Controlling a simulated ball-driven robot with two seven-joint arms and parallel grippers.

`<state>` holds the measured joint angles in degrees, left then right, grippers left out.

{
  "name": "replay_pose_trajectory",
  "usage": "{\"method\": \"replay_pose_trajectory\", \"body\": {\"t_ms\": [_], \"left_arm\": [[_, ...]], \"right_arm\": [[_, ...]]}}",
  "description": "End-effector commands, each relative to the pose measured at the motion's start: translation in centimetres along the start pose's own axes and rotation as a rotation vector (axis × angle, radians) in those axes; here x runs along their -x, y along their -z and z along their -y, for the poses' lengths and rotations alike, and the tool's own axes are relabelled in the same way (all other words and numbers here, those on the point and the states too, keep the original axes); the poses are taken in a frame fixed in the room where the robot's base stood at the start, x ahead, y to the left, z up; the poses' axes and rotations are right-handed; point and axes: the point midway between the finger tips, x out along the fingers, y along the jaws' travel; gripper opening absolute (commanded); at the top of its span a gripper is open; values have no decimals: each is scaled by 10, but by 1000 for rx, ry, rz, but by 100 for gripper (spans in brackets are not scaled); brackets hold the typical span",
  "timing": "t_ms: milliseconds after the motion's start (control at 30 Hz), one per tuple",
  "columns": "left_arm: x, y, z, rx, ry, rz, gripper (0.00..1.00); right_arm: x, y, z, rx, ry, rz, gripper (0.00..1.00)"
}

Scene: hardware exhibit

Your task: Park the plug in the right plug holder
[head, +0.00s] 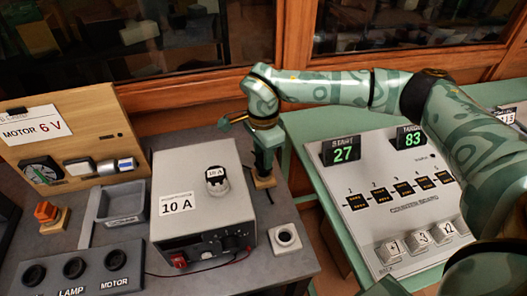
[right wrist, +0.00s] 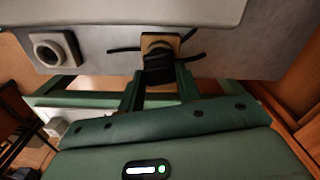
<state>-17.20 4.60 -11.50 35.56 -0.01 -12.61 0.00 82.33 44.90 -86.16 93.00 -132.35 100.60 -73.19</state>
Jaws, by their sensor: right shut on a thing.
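My right gripper (head: 264,171) is at the back right of the grey bench, beside the power supply box. It is shut on a dark plug (right wrist: 158,68), which shows between its two fingers in the right wrist view. The right plug holder looks to be the small wooden block (head: 266,183) at the fingertips; it also shows in the right wrist view (right wrist: 160,40). The plug is at this block; I cannot tell whether it is seated or just above. A black lead shows on both sides of the block. My left gripper is not in view.
The 10 A supply box (head: 215,235) stands left of the gripper. A pale square socket (head: 285,238) is in front. An orange piece on a wooden block (head: 50,215), a grey tray (head: 122,205) and a knob panel (head: 80,270) are left. A green-framed display panel (head: 395,195) stands right.

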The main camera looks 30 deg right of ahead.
Motion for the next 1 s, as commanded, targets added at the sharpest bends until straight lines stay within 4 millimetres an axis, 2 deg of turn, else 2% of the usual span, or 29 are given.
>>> {"method": "replay_pose_trajectory", "body": {"t_ms": [1000], "left_arm": [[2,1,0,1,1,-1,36]], "right_arm": [[-9,0,0,0,0,0,11]]}}
